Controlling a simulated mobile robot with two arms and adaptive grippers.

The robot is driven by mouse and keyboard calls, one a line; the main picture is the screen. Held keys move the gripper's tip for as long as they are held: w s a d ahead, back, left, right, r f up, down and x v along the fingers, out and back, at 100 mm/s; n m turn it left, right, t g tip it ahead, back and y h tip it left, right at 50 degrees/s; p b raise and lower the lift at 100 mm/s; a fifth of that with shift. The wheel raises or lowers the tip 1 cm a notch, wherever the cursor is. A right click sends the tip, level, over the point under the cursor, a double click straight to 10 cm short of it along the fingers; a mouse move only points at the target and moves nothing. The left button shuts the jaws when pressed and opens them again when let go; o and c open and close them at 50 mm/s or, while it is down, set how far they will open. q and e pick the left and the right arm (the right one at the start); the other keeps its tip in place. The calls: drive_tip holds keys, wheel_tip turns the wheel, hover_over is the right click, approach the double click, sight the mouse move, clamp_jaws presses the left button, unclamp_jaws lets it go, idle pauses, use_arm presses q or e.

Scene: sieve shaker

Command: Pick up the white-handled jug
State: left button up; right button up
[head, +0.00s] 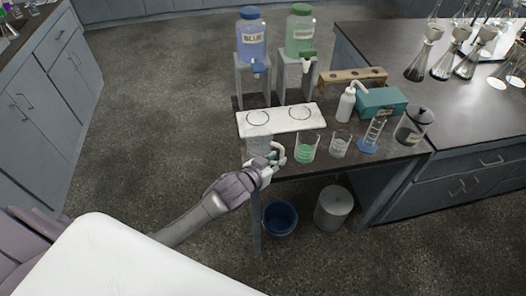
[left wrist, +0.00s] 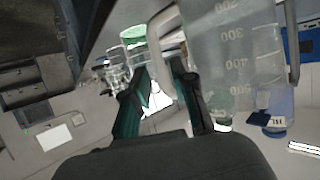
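The white-handled jug (head: 258,145) is a clear graduated vessel at the table's near-left corner, with its handle towards the right. In the left wrist view the jug (left wrist: 235,45) fills the upper right, its scale numbers readable. Its pale handle (left wrist: 160,27) curves down between my gripper's fingers. My left gripper (head: 274,157) is at the handle, partly hiding it and the jug's lower part. In the left wrist view the dark fingers with teal pads (left wrist: 161,76) stand apart, with a gap visible between them. My right gripper is not in view.
A beaker of green liquid (head: 306,148) and a smaller beaker (head: 340,145) stand close to the right. Behind the jug lies a white plate with two rings (head: 280,122). Blue (head: 251,40) and green (head: 299,35) bottles stand on stands. A blue bucket (head: 280,219) is below.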

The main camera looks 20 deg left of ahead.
sight(281, 157)
use_arm(q)
drive_tip(key=x, duration=0.4)
drive_tip(key=shift+w+f, duration=0.15)
drive_tip(key=shift+f, duration=0.1)
clamp_jaws()
drive_tip(key=shift+r, duration=0.1)
